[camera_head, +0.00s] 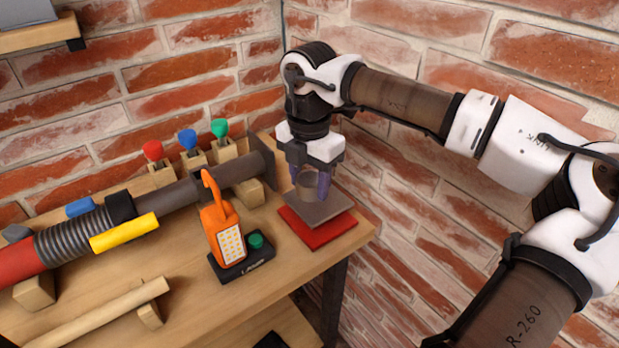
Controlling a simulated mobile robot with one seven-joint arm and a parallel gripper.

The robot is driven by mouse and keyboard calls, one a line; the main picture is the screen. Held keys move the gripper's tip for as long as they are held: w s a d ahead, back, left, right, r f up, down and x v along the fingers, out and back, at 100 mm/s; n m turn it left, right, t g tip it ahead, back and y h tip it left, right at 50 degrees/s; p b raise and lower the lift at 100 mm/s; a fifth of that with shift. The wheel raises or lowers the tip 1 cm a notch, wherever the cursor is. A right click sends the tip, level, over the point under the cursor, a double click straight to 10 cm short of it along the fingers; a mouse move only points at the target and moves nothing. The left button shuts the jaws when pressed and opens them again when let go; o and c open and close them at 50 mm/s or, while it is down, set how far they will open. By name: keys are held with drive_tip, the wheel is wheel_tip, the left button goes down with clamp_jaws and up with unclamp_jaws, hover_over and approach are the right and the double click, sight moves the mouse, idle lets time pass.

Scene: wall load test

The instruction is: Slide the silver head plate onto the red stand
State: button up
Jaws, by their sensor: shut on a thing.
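The red stand (323,236) is a flat red square on the right end of the wooden table. The silver head plate (323,209) is a grey square plate with a short round stub (308,179) on its top. It is over the red stand, roughly lined up with it and set slightly toward the back. I cannot tell whether the plate touches the stand or hovers just above it. My gripper (311,184) points down, with its purple fingers shut on the plate's stub from both sides.
An orange handheld device (224,234) stands on a black base with a green button (256,240), left of the stand. A long grey tube with a yellow bar (124,233) lies behind. Red, blue and green knobs stand at the back. Brick walls close in behind and right.

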drive_tip(key=shift+f, duration=0.3)
drive_tip(key=o, duration=1.9)
drive_tip(key=shift+r+p, duration=2.1)
drive_tip(key=shift+r, duration=1.9)
drive_tip(key=shift+r, duration=0.1)
